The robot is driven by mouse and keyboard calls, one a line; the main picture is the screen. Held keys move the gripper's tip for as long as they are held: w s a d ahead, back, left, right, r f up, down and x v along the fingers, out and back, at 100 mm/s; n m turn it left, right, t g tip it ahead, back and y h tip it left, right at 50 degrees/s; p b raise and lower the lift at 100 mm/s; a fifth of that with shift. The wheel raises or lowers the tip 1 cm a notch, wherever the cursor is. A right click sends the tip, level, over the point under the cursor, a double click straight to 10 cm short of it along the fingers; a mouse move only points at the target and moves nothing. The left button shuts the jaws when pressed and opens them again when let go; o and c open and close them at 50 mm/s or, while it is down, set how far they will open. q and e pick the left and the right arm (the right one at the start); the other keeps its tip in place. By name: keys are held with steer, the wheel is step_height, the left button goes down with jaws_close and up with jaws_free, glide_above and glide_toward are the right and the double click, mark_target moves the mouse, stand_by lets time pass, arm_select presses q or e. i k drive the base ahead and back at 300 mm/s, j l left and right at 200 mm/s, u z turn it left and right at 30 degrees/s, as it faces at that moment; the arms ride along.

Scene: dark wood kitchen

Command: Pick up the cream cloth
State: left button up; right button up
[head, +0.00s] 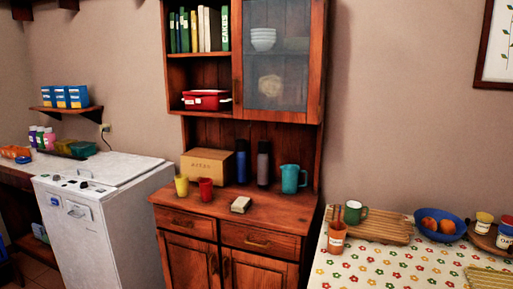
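A small cream block-like item (241,204), which looks like the folded cream cloth, lies on the counter of the dark wood cabinet (272,217), near its front edge. It is pale on top with a darker side, and too small to make out further. A red cup (206,190) stands to its left, and a teal jug (291,179) stands behind it to the right. Neither of my grippers is in view.
A yellow cup (181,186), a cardboard box (208,163) and two dark bottles (263,164) also stand on the counter. A white appliance (105,205) is at left. A table with a flowered cloth (385,262) is at right, with a blue bowl (440,233) on it.

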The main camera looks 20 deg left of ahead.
mark_target(240, 204)
steer(key=i+j+z, duration=0.4)
steer(key=j, duration=0.9)
steer(key=j+z, duration=0.35)
steer(key=j, duration=1)
steer(key=j+z, duration=0.4)
steer(key=j, duration=1)
